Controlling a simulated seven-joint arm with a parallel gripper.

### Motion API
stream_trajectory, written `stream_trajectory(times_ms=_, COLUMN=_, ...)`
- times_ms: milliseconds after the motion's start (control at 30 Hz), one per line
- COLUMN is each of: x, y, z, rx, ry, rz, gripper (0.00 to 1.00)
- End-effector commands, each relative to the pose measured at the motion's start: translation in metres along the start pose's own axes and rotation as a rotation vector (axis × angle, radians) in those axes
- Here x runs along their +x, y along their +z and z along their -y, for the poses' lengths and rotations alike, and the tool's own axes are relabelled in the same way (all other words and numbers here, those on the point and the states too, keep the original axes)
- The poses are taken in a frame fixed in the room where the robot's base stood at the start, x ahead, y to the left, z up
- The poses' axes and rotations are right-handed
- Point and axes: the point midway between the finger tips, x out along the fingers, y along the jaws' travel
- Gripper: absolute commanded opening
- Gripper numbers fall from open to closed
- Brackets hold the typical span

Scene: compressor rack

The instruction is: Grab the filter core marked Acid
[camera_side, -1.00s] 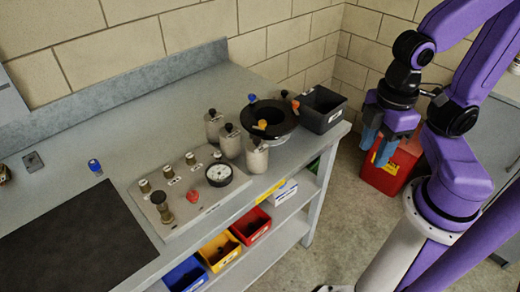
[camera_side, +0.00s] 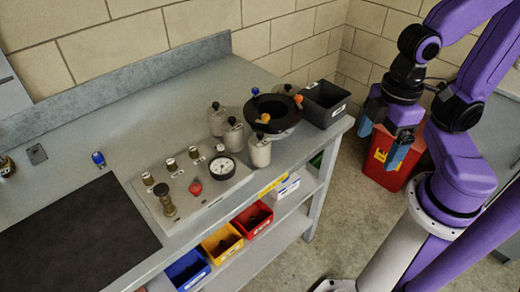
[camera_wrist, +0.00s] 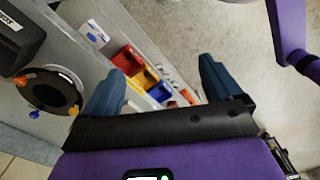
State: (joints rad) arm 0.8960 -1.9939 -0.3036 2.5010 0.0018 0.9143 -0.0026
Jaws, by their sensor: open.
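Small coloured pieces that may be the filter cores sit around a black ring-shaped holder (camera_side: 262,104): a blue one (camera_side: 255,91), a yellow one (camera_side: 265,118) and an orange one (camera_side: 298,99). Another blue piece (camera_side: 98,158) stands alone on the counter at the left. No Acid marking is readable on any of them. My gripper (camera_side: 382,141) is open and empty, to the right of the counter, beyond its end. In the wrist view my gripper (camera_wrist: 160,78) has its fingers spread wide, with the holder (camera_wrist: 52,92) to the left of them.
Three grey canisters, one at the front (camera_side: 259,151), stand beside the holder. A panel with a gauge (camera_side: 222,167) lies left of them. A dark bin (camera_side: 325,103) is at the counter's right end. Coloured bins, one red (camera_side: 252,221), fill the shelf below. A red container (camera_side: 392,172) is on the floor.

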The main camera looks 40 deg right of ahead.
Motion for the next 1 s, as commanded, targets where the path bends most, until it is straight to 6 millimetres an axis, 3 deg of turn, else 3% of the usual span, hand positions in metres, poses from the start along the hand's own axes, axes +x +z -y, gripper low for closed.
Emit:
stream_trajectory(times_ms=133, x=-0.004, y=-0.014, z=-0.008, rx=-0.032, ry=0.001, rz=0.002, gripper=0.93)
stream_trajectory(times_ms=267, x=-0.011, y=-0.042, z=-0.027, rx=-0.108, ry=0.003, rz=0.005, gripper=0.93)
stream_trajectory(times_ms=700, x=-0.034, y=-0.137, z=-0.119, rx=-0.438, ry=0.000, rz=0.021, gripper=0.93)
stream_trajectory(times_ms=1000, x=-0.042, y=-0.175, z=-0.184, rx=-0.638, ry=-0.007, rz=0.028, gripper=0.93)
